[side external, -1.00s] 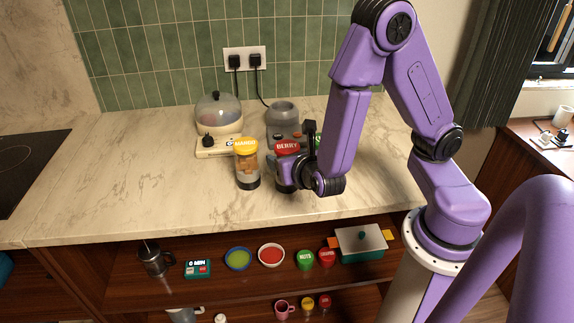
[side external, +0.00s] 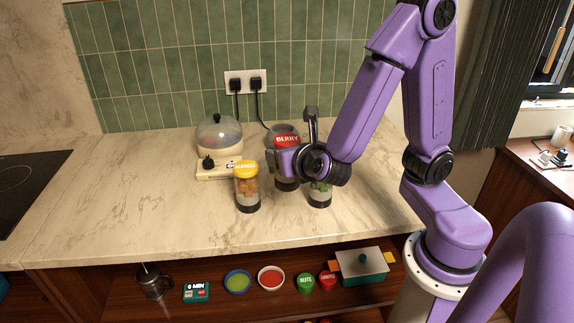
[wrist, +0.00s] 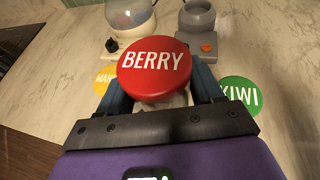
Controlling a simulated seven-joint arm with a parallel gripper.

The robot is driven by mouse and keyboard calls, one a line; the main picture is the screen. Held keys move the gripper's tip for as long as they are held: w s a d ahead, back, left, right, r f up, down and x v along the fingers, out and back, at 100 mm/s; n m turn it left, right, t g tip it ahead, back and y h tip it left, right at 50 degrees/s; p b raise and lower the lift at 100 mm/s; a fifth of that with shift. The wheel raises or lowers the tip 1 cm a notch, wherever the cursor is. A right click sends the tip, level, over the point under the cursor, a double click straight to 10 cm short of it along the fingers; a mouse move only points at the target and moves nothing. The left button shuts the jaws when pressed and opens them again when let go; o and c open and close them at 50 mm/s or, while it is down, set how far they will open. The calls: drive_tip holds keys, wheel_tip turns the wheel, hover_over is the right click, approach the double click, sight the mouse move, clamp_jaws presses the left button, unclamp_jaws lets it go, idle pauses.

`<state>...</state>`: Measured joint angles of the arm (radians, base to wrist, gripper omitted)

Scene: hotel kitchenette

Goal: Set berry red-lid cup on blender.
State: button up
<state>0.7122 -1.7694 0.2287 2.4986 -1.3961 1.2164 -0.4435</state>
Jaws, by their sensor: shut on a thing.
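The berry cup with its red lid (side external: 287,141) is held upright in my gripper (side external: 290,160), in front of the blender base. In the wrist view its red lid (wrist: 154,69) fills the space between the two fingers. My gripper is shut on the cup. The cup's lower part shows just below the gripper, and I cannot tell its exact height over the counter. The grey blender base (wrist: 197,33) stands behind the cup with its round top empty and an orange button on its front. In the side view the cup and gripper mostly hide the blender (side external: 284,128).
The mango cup with a yellow lid (side external: 247,188) stands to the left. The kiwi cup (side external: 320,194) stands to the right, its green lid showing in the wrist view (wrist: 239,95). A cream steamer with a domed lid (side external: 219,145) is left of the blender. Counter room is free far left.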

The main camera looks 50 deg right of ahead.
wheel_tip(320, 180, up, 9)
drive_tip(key=shift+f, duration=0.1)
drive_tip(key=shift+w+r, duration=0.2)
drive_tip(key=shift+r, duration=0.2)
drive_tip(key=w+d+r+m+g+h, duration=0.1)
drive_tip(key=w+d+m+g+h, duration=0.25)
drive_tip(key=w, duration=0.35)
drive_tip(key=w+d+r+m+g+h, duration=0.1)
drive_tip(key=w+d+m+g+h, duration=0.3)
drive_tip(key=w, duration=0.3)
drive_tip(key=w+d+f+m+g, duration=0.15)
drive_tip(key=d+m+g, duration=0.25)
drive_tip(key=d, duration=0.4)
drive_tip(key=w+d+f+m+g, duration=0.1)
drive_tip(key=w+d+m+g, duration=0.25)
drive_tip(key=d, duration=0.45)
drive_tip(key=shift+y, duration=0.45)
drive_tip(key=shift+s+a+f, duration=0.15)
drive_tip(key=shift+f, duration=2.55)
drive_tip(key=shift+s+a+f, duration=0.15)
drive_tip(key=shift+f, duration=2.5)
drive_tip(key=shift+f, duration=0.55)
